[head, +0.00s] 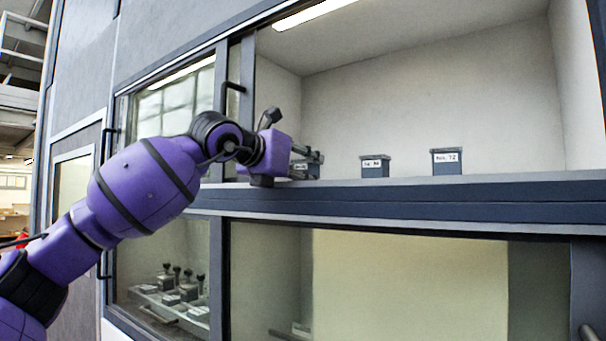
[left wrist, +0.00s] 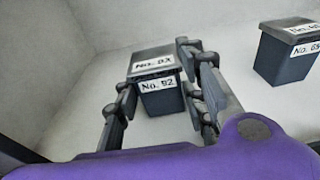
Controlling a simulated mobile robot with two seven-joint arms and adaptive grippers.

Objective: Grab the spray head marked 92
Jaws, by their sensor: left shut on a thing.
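The thing in my left gripper is a small dark grey lidded box (left wrist: 158,99), with white labels on its lid and front. The front label seems to read No. 92, though the first digit is blurred. In the head view this box (head: 303,171) is largely hidden behind my gripper. My left gripper (left wrist: 160,88) has a finger on each side of the box and is shut on it. In the head view the gripper (head: 308,160) reaches in at the left end of the opening, just above the ledge. My right gripper is not in view.
A similar box (head: 375,167) stands on the ledge to the right, label seemingly in the 60s. Another box (head: 446,161) stands farther right. A dark door frame (head: 246,80) is close to my left wrist. Several knobbed items (head: 175,285) sit behind the lower glass.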

